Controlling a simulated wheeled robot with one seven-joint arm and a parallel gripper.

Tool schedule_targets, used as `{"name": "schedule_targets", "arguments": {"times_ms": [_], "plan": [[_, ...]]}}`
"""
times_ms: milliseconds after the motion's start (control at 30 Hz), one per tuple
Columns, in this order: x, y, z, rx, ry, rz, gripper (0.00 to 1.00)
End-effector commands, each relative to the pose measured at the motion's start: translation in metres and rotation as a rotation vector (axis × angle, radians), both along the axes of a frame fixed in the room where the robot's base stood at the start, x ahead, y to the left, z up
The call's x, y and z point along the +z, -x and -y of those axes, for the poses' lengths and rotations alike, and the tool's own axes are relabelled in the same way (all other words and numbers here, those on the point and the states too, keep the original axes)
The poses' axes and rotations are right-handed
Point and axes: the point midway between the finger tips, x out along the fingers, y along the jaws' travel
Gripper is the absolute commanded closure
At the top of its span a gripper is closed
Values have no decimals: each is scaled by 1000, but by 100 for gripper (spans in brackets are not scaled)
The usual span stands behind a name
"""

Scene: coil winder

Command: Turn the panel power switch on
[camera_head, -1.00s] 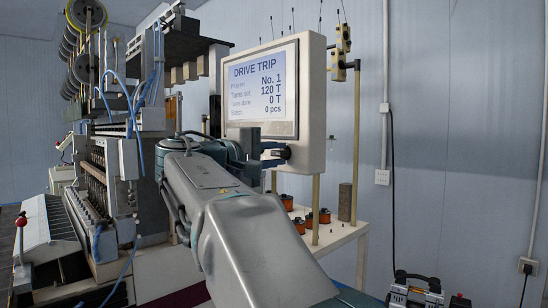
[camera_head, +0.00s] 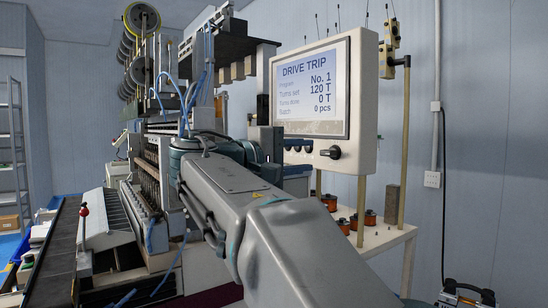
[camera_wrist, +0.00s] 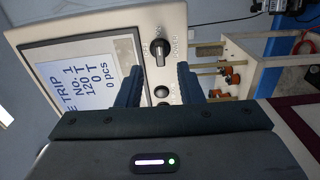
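The panel power switch looks to be the black rotary knob (camera_head: 330,152) at the lower right of the control panel (camera_head: 366,95). The knob also shows in the wrist view (camera_wrist: 160,50), with its grip bar upright in that picture; its small labels are unreadable. The panel's screen (camera_head: 311,90) reads "DRIVE TRIP". In the wrist view, my gripper (camera_wrist: 160,76) is open and empty. Its two blue fingers point toward the panel's control row, and the knob lies beyond the gap between them, not held. In the head view, my arm hides the fingers.
Round dark buttons (camera_head: 298,146) sit left of the knob. The coil winding machine (camera_head: 150,160) stands to the left. Behind the panel, a white table (camera_head: 385,238) carries orange-and-black spools (camera_head: 370,217). A grey wall with conduit (camera_head: 436,140) lies to the right.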

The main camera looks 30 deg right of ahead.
Motion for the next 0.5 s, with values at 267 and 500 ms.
{"name": "schedule_targets", "arguments": {"times_ms": [267, 500], "plan": [[1, 4, -57, 3, 1, 0, 66], [0, 6, -74, -1, 0, 1, 66]]}}
